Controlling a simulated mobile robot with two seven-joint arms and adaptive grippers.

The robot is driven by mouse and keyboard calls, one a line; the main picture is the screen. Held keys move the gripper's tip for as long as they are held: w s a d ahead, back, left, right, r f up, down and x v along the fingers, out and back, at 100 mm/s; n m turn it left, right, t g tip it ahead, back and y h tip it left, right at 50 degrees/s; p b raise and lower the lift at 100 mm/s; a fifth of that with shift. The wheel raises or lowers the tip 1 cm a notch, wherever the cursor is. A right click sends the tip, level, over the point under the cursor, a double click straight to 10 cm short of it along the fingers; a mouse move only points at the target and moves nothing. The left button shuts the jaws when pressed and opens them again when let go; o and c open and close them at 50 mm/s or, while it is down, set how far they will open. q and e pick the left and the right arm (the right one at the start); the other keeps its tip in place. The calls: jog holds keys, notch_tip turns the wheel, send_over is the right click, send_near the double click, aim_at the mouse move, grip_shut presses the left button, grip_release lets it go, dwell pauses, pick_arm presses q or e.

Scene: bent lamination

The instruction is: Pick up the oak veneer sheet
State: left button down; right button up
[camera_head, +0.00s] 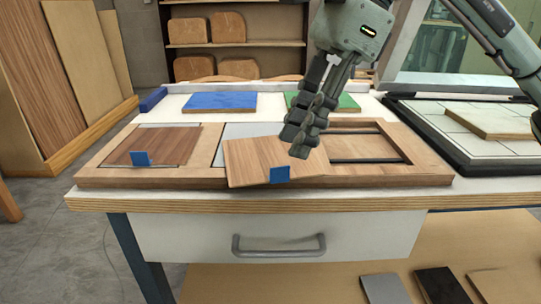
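The oak veneer sheet (250,160) is a light brown wood panel with a blue tab (280,174) at its front edge. It lies askew over the middle compartment of a wooden frame tray (110,182), its front edge overlapping the tray's front rim. My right gripper (297,146) points down at the sheet's right part, its fingertips overlapping the sheet in view. Its fingers are close together and seen from the side; whether they touch or grip the sheet cannot be told. A darker brown sheet (165,144) with a blue tab lies in the left compartment. My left gripper is not in view.
The right compartment (365,146) shows dark bars and no sheet. Blue (220,101) and green (345,102) panels lie behind the tray. A black-edged board (465,150) with a pale panel (495,122) stands at right. A drawer (280,236) is below the front edge.

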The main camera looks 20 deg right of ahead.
aim_at(285, 157)
jog(key=x, duration=0.4)
jog(key=shift+w+a+f, duration=0.1)
jog(key=shift+w+f, duration=0.2)
jog(key=shift+w, duration=0.05)
grip_shut()
